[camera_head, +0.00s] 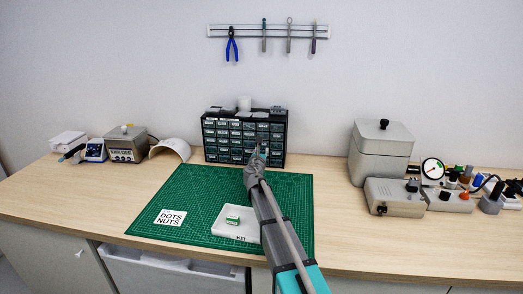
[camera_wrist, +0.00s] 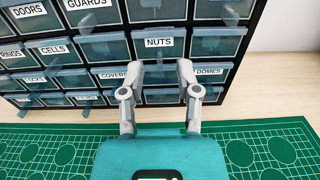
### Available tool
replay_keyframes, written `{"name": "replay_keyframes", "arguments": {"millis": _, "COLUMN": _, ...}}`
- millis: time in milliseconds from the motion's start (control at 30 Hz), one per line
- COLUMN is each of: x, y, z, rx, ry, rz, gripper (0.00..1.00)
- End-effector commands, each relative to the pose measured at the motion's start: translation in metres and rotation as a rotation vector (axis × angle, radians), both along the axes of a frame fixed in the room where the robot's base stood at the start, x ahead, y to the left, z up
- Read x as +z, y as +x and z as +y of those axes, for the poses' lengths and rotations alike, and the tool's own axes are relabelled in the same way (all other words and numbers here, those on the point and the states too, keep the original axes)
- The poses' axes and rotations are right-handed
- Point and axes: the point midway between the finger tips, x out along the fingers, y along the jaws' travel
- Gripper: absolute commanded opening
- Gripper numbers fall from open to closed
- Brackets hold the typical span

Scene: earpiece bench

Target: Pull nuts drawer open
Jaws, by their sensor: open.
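The drawer cabinet (camera_head: 222,118) is black with several small clear-fronted drawers and stands on the bench against the wall. In the wrist view, the drawer labelled NUTS (camera_wrist: 159,44) is in the second visible row, and looks shut. My gripper (camera_wrist: 158,72) is open and empty, its two fingertips in front of the cabinet just below the NUTS label, one to each side of it. I cannot tell whether the fingers touch the drawer. In the head view my gripper (camera_head: 258,154) covers the lower right part of the cabinet.
Neighbouring drawers COVERS (camera_wrist: 110,75) and DOMES (camera_wrist: 209,72) are close by. Grey instruments (camera_head: 382,150) stand right.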

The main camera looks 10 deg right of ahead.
Motion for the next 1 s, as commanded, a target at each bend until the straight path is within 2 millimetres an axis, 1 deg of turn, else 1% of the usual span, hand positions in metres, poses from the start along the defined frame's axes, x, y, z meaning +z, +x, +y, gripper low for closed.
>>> {"name": "replay_keyframes", "arguments": {"millis": 33, "x": 0.000, "y": 0.008, "z": -0.001, "rx": 0.000, "ry": 0.000, "rz": 0.000, "gripper": 0.43}}
{"name": "replay_keyframes", "arguments": {"millis": 200, "x": 0.000, "y": 0.019, "z": -0.005, "rx": 0.001, "ry": 0.000, "rz": 0.000, "gripper": 0.43}}
{"name": "replay_keyframes", "arguments": {"millis": 600, "x": 0.000, "y": 0.022, "z": -0.006, "rx": 0.002, "ry": 0.000, "rz": 0.000, "gripper": 0.43}}
{"name": "replay_keyframes", "arguments": {"millis": 633, "x": 0.000, "y": 0.022, "z": -0.006, "rx": 0.002, "ry": 0.000, "rz": 0.000, "gripper": 0.41}}
{"name": "replay_keyframes", "arguments": {"millis": 767, "x": 0.000, "y": 0.022, "z": -0.005, "rx": 0.002, "ry": 0.000, "rz": 0.000, "gripper": 0.17}}
{"name": "replay_keyframes", "arguments": {"millis": 800, "x": 0.000, "y": 0.021, "z": -0.005, "rx": 0.002, "ry": 0.000, "rz": 0.000, "gripper": 0.09}}
{"name": "replay_keyframes", "arguments": {"millis": 867, "x": 0.000, "y": 0.021, "z": -0.005, "rx": 0.002, "ry": 0.000, "rz": 0.000, "gripper": 0.00}}
{"name": "replay_keyframes", "arguments": {"millis": 1000, "x": 0.000, "y": 0.021, "z": -0.005, "rx": 0.002, "ry": 0.000, "rz": 0.000, "gripper": 0.00}}
